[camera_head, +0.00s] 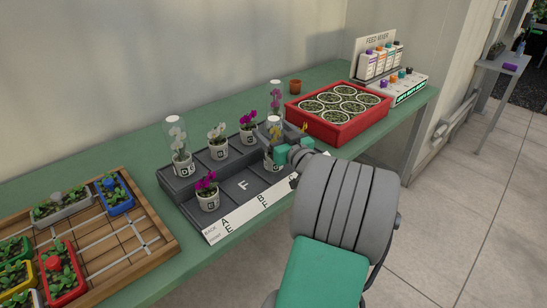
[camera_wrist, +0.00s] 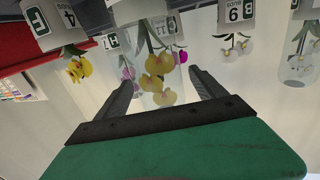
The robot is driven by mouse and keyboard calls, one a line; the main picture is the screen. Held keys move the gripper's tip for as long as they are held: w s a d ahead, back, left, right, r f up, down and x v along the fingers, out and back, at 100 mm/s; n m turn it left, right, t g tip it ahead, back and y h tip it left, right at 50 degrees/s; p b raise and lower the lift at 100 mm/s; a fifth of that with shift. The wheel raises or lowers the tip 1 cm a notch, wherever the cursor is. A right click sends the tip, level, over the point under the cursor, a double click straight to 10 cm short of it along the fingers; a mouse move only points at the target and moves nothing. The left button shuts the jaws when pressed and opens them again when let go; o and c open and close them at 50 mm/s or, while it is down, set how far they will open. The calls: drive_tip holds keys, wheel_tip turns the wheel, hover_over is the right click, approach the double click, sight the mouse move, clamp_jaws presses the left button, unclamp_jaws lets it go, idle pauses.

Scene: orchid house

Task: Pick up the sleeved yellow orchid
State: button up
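The sleeved yellow orchid is between my fingers in the wrist view, which looks upside down; its clear sleeve (camera_wrist: 174,98) surrounds yellow blooms (camera_wrist: 160,62). In the head view the sleeve top (camera_head: 275,124) shows above my gripper (camera_head: 281,151), and its white pot (camera_head: 270,163) is partly hidden. My gripper (camera_wrist: 165,92) is open, with one finger on each side of the sleeve. I see a gap at the right finger; contact at the left finger is unclear. A second, unsleeved yellow orchid (camera_wrist: 80,69) hangs at the left of the wrist view.
A dark compartment tray (camera_head: 172,187) holds other potted orchids: a sleeved white (camera_head: 177,133), a white (camera_head: 217,133), magenta ones (camera_head: 207,182) and a sleeved magenta (camera_head: 275,93). Compartment F (camera_head: 243,186) is empty. A red crate (camera_head: 318,124) stands right, a wooden seedling tray (camera_head: 150,240) left.

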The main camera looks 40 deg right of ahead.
clamp_jaws()
idle(0.7)
